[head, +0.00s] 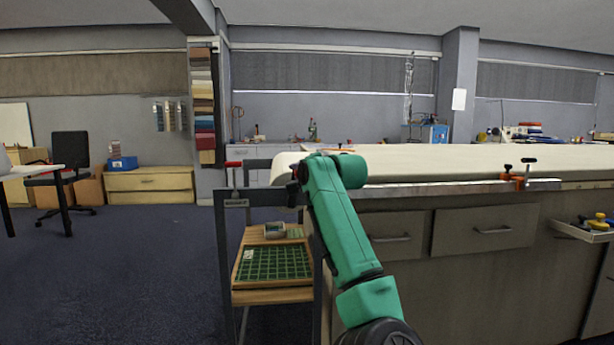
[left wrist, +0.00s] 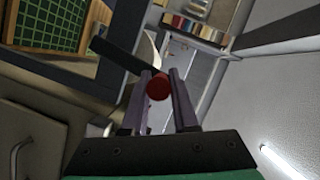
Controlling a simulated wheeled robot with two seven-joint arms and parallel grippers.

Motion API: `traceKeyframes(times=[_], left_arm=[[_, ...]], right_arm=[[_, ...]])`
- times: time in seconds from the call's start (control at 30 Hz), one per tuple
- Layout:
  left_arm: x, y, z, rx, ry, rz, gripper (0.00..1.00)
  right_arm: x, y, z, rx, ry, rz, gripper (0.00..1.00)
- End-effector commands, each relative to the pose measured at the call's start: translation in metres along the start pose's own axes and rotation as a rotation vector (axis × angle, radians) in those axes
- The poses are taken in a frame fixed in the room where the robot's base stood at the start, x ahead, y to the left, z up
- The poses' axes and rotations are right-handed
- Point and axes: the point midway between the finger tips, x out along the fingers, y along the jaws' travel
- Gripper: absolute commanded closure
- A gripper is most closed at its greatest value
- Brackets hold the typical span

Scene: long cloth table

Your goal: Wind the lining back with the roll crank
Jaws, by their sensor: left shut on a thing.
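My left arm reaches up from the bottom of the head view, and its gripper (head: 297,175) is at the left end of the long table, mostly hidden behind my own wrist. In the left wrist view the two fingers (left wrist: 158,88) are shut on a red round knob (left wrist: 158,87), which looks like the roll crank's handle. A dark flat bar (left wrist: 122,52) beside it looks like the crank's arm. Pale cream cloth (head: 440,160) covers the table top. A pale rounded edge (left wrist: 152,50) behind the fingers may be the roll. My right gripper is not in view.
A dark frame (head: 264,200) with a wooden shelf and a green gridded tray (head: 274,262) stands left of the drawer cabinet (head: 480,232). A red-topped clamp (head: 234,165) is on the frame. Orange clamps (head: 515,179) sit on the table edge.

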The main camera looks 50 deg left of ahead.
Motion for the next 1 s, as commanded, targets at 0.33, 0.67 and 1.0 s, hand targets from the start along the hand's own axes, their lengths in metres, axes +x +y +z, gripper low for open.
traceKeyframes(times=[0.33, 0.67, 1.0], left_arm=[[0.0047, -0.0066, 0.0115, -0.114, -0.004, 0.046, 1.00], [0.0054, -0.0066, 0.0128, -0.126, -0.005, 0.053, 1.00], [0.0052, -0.0063, 0.0124, -0.125, -0.004, 0.053, 0.43]], right_arm=[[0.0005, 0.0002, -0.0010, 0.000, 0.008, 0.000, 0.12], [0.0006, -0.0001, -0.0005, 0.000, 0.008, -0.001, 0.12], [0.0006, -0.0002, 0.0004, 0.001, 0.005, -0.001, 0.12]])
